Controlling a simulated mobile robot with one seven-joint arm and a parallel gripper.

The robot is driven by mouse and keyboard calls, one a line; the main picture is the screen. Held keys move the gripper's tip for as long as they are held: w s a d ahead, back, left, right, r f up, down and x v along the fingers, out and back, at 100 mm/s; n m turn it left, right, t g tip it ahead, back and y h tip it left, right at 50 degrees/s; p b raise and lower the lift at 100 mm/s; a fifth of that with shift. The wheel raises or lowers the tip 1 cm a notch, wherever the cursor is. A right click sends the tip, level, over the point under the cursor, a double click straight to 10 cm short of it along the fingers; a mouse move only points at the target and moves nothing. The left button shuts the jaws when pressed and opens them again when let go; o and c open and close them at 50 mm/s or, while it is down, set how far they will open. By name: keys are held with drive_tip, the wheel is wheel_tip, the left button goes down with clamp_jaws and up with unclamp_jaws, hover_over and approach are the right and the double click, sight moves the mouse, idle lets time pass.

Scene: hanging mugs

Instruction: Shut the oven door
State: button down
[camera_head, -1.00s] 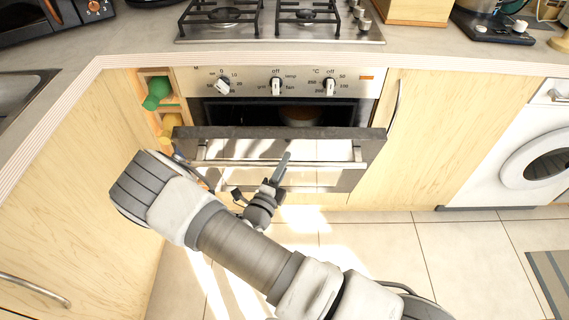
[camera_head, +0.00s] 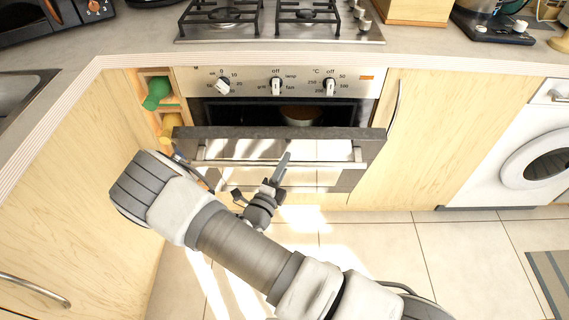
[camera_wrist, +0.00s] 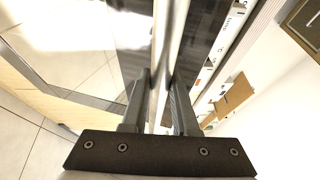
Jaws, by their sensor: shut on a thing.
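The oven door (camera_head: 220,133) is partly open in the head view, tilted out from the top with a dark gap above it. Its metal handle bar (camera_head: 325,163) runs across the front. My gripper (camera_head: 283,165) is at the handle, near the middle of the door. In the wrist view my gripper (camera_wrist: 158,95) has one finger on each side of the handle bar (camera_wrist: 166,60) and is shut on it. The finger tips are partly hidden in the head view. A round dish (camera_head: 300,115) sits inside the oven (camera_head: 245,110).
The control panel (camera_head: 300,82) with several knobs is above the opening, under the hob (camera_head: 270,25). A cubby with a green bottle (camera_head: 157,92) is to the left. A washing machine (camera_head: 535,150) stands to the right.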

sight(287, 146)
drive_tip(key=shift+g, duration=0.4)
drive_tip(key=w+r+p, duration=0.2)
drive_tip(key=w+p, duration=0.1)
drive_tip(key=shift+w+r, duration=0.1)
drive_tip(key=shift+w, duration=0.1)
drive_tip(key=shift+n+g+y, duration=0.5)
drive_tip(key=shift+g+y, duration=0.1)
drive_tip(key=shift+g, duration=0.3)
drive_tip(key=w+p, duration=0.1)
drive_tip(key=w, duration=0.2)
drive_tip(key=w+r+p, duration=0.1)
drive_tip(key=w+p, duration=0.1)
drive_tip(key=w, duration=0.2)
drive_tip(key=shift+d+r+p, duration=0.2)
drive_tip(key=shift+p, duration=0.1)
drive_tip(key=shift+w+f, duration=0.1)
drive_tip(key=shift+w, duration=0.3)
drive_tip(key=shift+s+f, duration=0.1)
drive_tip(key=c, duration=0.7)
unclamp_jaws()
drive_tip(key=p+v, duration=0.2)
drive_tip(key=v, duration=1.5)
drive_tip(key=shift+s+a+r+p, duration=0.1)
drive_tip(key=shift+s+r+p, duration=0.15)
drive_tip(key=shift+p, duration=0.15)
